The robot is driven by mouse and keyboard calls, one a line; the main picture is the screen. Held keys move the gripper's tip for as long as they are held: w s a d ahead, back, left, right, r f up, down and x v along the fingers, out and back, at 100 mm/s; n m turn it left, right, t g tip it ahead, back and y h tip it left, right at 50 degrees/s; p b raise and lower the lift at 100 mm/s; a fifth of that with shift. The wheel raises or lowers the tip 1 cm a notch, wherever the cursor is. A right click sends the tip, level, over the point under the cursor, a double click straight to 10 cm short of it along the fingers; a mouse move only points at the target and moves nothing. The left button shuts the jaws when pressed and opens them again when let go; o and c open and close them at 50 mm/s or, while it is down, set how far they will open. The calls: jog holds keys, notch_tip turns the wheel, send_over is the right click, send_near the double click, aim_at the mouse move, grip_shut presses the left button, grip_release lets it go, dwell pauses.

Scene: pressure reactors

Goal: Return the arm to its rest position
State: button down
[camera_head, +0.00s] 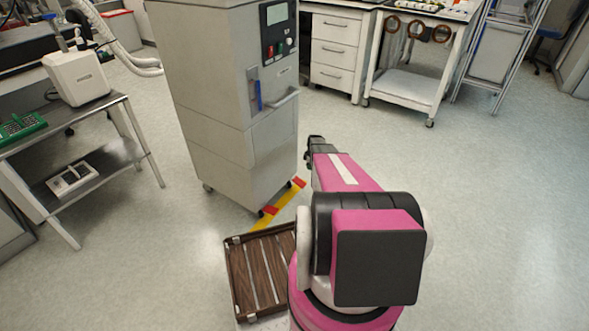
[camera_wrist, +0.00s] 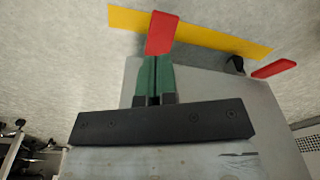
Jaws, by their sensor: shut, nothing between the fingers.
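My arm (camera_head: 335,172) is pink, black and white and reaches forward from my base in the head view, with its far end near the right side of the grey cabinet. The gripper's fingers cannot be made out there. In the wrist view my gripper (camera_wrist: 154,62) shows dark green fingers pressed together, shut and empty, in front of a black mounting plate (camera_wrist: 160,122). A red block on the floor marking shows just beyond the fingertips in that picture; whether they touch cannot be told, but the block looks farther off.
A tall grey cabinet (camera_head: 215,100) on casters stands left of my arm, beside yellow and red floor marking (camera_head: 285,203). A brown slatted tray (camera_head: 237,275) is left of my base. A metal bench (camera_head: 95,112) stands at left, a trolley (camera_head: 405,85) behind. Floor on the right is clear.

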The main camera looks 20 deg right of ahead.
jog(key=s+a+r+m, duration=0.6)
jog(key=s+a+r, duration=0.7)
jog(key=s+r, duration=0.3)
jog(key=s+a+r+m+h, duration=0.1)
jog(key=s+a+r+m, duration=0.5)
jog(key=s+a+r, duration=0.7)
jog(key=s+r, duration=0.3)
jog(key=shift+s+a+r+m+g, duration=0.2)
jog(key=shift+a+m+g, duration=0.1)
